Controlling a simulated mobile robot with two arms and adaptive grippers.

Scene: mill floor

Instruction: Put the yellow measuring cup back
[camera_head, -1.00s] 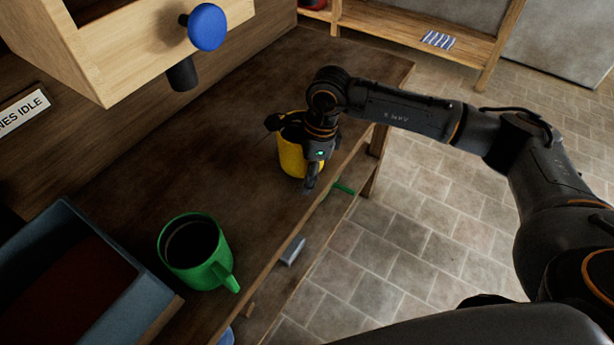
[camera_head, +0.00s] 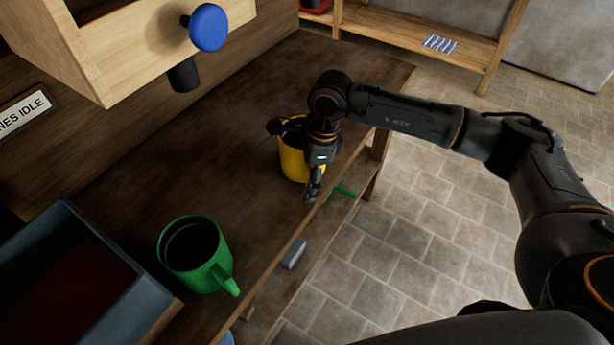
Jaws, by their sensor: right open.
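The yellow measuring cup (camera_head: 293,166) stands upright on the dark wooden bench (camera_head: 240,130), close to its front edge. My right gripper (camera_head: 312,190) reaches down over the front right side of the cup and hides part of it. The gripper is open. I cannot tell whether its fingers touch the cup. The cup's handle is hidden behind the gripper. My left gripper is not in view.
A green measuring cup (camera_head: 195,255) stands nearer on the bench, beside a blue-grey bin (camera_head: 98,233). A wooden box with a blue knob (camera_head: 208,27) overhangs the back left. A grey block (camera_head: 294,253) lies on a lower shelf. Open floor lies to the right.

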